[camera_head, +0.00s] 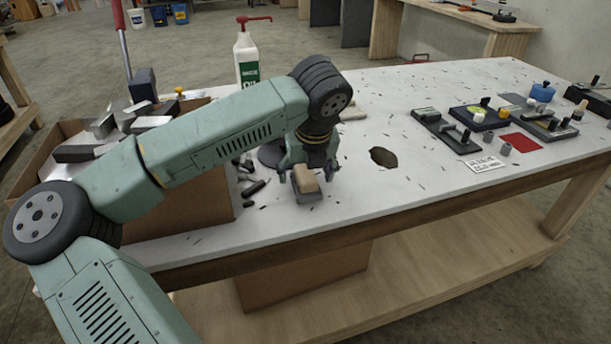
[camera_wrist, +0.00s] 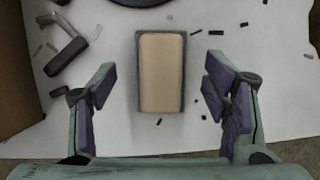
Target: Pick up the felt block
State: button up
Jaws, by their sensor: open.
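The felt block is a tan block on a grey base (camera_head: 306,181), on the white tabletop near the table's front edge. In the wrist view the felt block (camera_wrist: 162,72) lies upright in the picture, just ahead of and centred between the fingers. My gripper (camera_head: 308,168) is above it, pointing down. In the wrist view my gripper (camera_wrist: 160,98) is open, with purple-padded fingers on either side of the block, apart from it. The head view partly hides the block behind my gripper.
A cardboard box (camera_head: 190,200) with metal pieces stands left of the block. Dark offcuts (camera_head: 252,187) lie between. A white bottle with a red pump (camera_head: 247,62) stands behind. A dark patch (camera_head: 383,157) lies to the right. Tool trays (camera_head: 447,131) are farther right.

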jog(key=shift+x, duration=0.75)
jog(key=shift+c, duration=0.4)
jog(key=c, duration=1.2)
